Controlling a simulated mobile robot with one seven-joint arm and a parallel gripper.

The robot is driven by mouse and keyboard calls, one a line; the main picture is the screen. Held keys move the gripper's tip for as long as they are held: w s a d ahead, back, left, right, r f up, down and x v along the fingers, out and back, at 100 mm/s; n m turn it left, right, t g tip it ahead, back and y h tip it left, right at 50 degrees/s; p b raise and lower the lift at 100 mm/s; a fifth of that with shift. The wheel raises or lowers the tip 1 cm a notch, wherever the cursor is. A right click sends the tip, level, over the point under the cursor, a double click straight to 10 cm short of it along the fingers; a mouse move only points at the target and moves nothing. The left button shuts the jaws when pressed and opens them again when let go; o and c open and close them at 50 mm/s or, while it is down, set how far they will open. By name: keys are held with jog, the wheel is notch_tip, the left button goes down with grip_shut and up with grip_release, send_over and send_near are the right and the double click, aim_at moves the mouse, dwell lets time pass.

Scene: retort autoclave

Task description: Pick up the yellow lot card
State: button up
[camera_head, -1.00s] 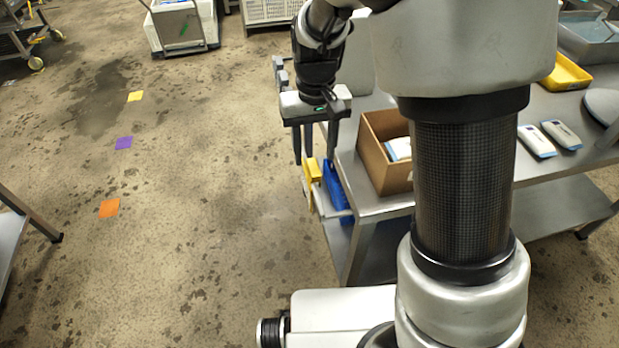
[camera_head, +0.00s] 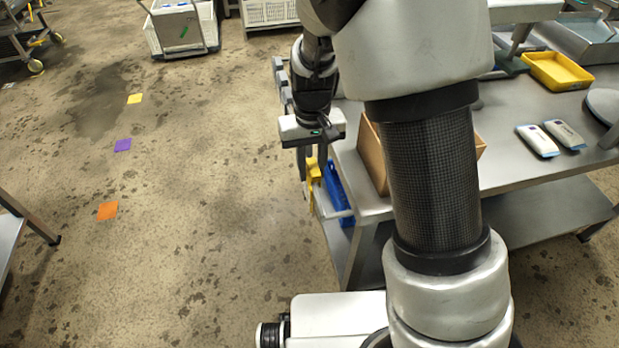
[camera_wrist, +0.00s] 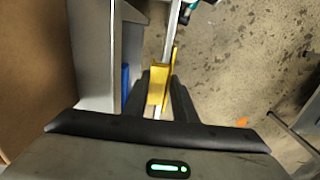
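The yellow lot card (camera_head: 314,180) is a narrow upright yellow piece at the left end of the steel table, beside a blue piece (camera_head: 338,190). My gripper (camera_head: 312,168) points down over it, with one finger on each side. In the wrist view, the yellow lot card (camera_wrist: 158,88) lies between the two dark fingers of my gripper (camera_wrist: 159,80), which look closed against its sides. Its lower part is hard to make out, and it is still at the table end by a pale rail.
The steel table (camera_head: 510,175) carries a cardboard box (camera_head: 372,155), a yellow tray (camera_head: 556,70) and two white packs (camera_head: 538,140). Yellow, purple (camera_head: 123,145) and orange (camera_head: 107,210) squares lie on the floor. The floor left of the table is open.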

jog(key=c, duration=0.4)
jog(key=shift+r, duration=0.1)
jog(key=shift+c, duration=0.2)
jog(key=shift+a+r+p, duration=0.25)
jog(key=shift+r+p, duration=0.05)
jog(key=shift+r, duration=0.3)
notch_tip(320, 180, up, 6)
jog(key=shift+f+p, duration=0.25)
jog(key=shift+p, duration=0.4)
jog(key=s+a, duration=0.2)
jog(key=a, duration=0.7)
jog(key=s+a+p, duration=0.1)
jog(key=s+a, duration=0.1)
jog(key=a, duration=0.8)
